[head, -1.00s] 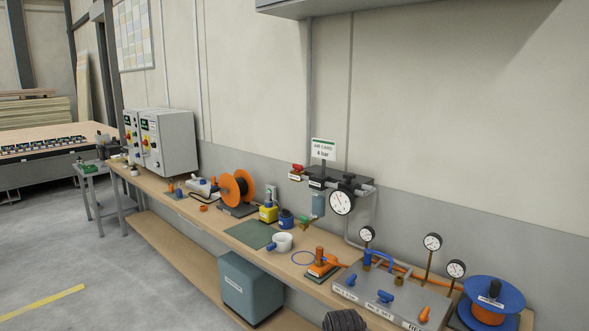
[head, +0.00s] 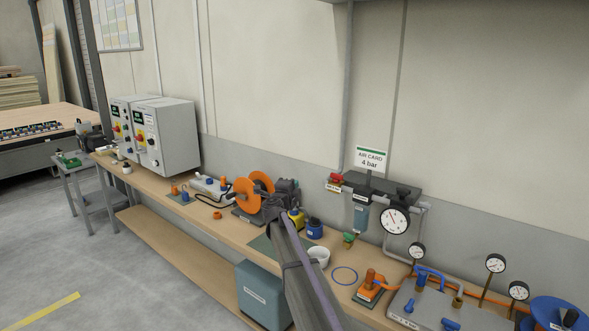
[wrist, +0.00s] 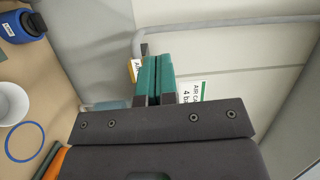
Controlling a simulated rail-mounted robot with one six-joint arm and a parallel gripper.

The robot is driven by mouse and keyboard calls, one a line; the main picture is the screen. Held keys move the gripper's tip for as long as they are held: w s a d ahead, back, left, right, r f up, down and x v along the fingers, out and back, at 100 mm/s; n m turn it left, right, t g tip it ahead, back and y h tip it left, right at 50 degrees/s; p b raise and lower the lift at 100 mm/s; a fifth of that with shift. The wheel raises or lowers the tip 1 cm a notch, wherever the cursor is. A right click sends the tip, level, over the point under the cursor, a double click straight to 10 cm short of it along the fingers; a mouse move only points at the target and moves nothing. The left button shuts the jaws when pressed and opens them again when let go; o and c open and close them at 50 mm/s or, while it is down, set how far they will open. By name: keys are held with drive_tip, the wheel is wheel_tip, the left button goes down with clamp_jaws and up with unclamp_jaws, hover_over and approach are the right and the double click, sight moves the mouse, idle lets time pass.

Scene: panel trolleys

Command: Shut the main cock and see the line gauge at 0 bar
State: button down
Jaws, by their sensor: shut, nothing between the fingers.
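The main cock, with a red handle (head: 336,180), sits at the left end of the dark air unit on the wall. The line gauge (head: 395,220) is a round white dial below the unit's right part; its needle shows but is too small to read surely. My gripper (head: 288,188) is left of the cock, in front of the orange reel, clearly apart from the cock. In the wrist view its teal fingers (wrist: 152,80) are together and empty. The white air card (head: 370,159) reads 4 bar and is partly hidden by my gripper in the wrist view.
The bench (head: 225,228) carries an orange reel (head: 245,196), a blue jar (head: 314,229), a white cup (head: 319,255) and an orange-handled tool (head: 371,285). Several small gauges (head: 495,263) stand at the right. The floor at left is clear.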

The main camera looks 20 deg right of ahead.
drive_tip(key=s+d+m+g+h, duration=0.4)
drive_tip(key=s+m, duration=0.1)
approach(332, 175)
drive_tip(key=x, duration=0.7)
drive_tip(key=shift+d, duration=0.3)
drive_tip(key=shift+a+r, duration=0.1)
